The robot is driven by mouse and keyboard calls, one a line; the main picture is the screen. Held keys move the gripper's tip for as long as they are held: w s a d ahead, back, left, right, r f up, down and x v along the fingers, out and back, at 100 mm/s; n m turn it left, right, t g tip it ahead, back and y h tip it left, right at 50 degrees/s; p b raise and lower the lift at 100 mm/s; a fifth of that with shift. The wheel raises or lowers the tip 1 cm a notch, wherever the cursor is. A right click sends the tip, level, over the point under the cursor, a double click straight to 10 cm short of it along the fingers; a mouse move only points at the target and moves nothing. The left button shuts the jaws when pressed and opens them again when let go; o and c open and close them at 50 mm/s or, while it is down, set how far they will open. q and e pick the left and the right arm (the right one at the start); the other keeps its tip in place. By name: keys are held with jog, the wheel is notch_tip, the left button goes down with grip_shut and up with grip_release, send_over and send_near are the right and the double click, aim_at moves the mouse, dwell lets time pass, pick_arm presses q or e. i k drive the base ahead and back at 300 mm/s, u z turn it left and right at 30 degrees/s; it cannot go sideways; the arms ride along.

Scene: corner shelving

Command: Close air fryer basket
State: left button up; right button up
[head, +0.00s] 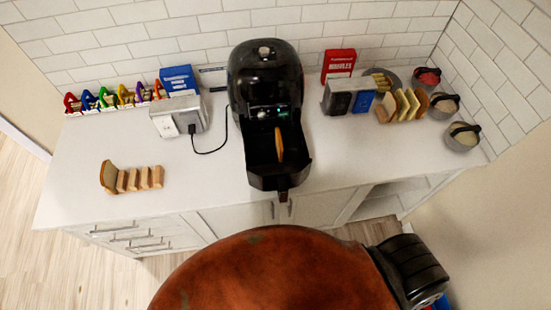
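The black air fryer (265,65) stands on the white counter against the tiled wall. Its black basket (263,182) is pulled out toward the front and open at the top, with the handle (284,193) reaching the counter's front edge. A light brown slice (279,143) stands on edge inside the basket. I make out neither my left nor my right gripper in the head view, so nothing is seen touching the basket or handle.
Bread slices (132,178) stand on the counter at left. A grey-white box-like device (180,118) with a black cord is left of the fryer. Boxes, more bread (403,106) and lidded pots (461,136) are at right. A large reddish-brown rounded surface (275,270) fills the bottom foreground.

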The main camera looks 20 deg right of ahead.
aim_at(273, 152)
jog(key=z, duration=0.85)
